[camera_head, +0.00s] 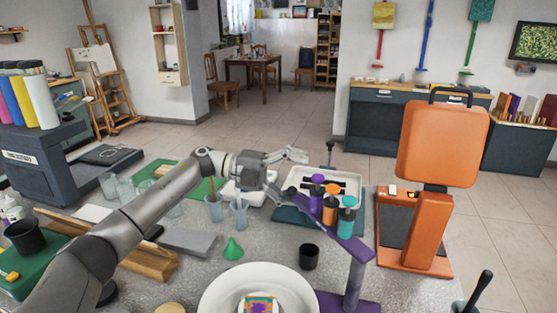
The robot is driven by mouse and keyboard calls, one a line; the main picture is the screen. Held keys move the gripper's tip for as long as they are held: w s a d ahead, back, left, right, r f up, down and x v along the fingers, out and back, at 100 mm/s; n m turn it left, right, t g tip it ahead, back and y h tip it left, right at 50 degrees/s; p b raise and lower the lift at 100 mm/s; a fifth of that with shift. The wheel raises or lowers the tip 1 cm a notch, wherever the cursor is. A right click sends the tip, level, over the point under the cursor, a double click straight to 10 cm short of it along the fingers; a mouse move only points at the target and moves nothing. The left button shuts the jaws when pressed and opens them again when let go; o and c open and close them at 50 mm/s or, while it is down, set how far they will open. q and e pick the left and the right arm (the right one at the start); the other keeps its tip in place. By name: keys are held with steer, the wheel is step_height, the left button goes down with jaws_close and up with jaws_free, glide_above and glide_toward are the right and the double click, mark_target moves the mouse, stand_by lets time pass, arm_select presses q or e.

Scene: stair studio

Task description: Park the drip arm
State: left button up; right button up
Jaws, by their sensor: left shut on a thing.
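The drip arm (345,240) is a purple bar on an upright purple post (354,285), at the centre right over the table. It carries a purple bottle (317,193), an orange bottle (331,204) and a teal bottle (347,216). My left gripper (287,180) is at the bar's far left end and is shut on it; the exact contact is small and partly hidden. A white round basin (215,295) with a small colourful painted piece (259,305) is at the front, left of the post. My right gripper is out of view.
A black cup (309,256) and green funnel (233,249) stand near the bar. A white tray (350,183) lies behind the bottles. A tall orange stand (434,220) is at right. Clear cups (239,213) stand under my left arm.

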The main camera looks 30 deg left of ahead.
arm_select(q)
steer(key=shift+w+a+r, duration=0.25)
steer(key=shift+a+r, duration=0.2)
steer(key=shift+r, duration=0.2)
steer(key=shift+w+a+r, duration=0.25)
steer(key=shift+a+r, duration=0.15)
steer(key=shift+r, duration=0.2)
steer(key=shift+c, duration=0.4)
steer(key=shift+w+a+f+t, duration=0.15)
steer(key=shift+w+a, duration=0.15)
steer(key=shift+a, duration=0.4)
steer(key=shift+w+a+r+t, duration=0.15)
steer(key=shift+w+a, duration=0.15)
steer(key=shift+a, duration=0.35)
steer(key=shift+c, duration=0.5)
steer(key=shift+a+f, duration=0.1)
steer(key=shift+a, duration=0.3)
steer(key=shift+c, duration=1.4)
steer(key=w+a, duration=0.1)
steer(key=a+b, duration=0.1)
steer(key=a, duration=0.1)
steer(key=w+a+b, duration=0.1)
steer(key=a, duration=0.1)
steer(key=shift+w+f, duration=0.35)
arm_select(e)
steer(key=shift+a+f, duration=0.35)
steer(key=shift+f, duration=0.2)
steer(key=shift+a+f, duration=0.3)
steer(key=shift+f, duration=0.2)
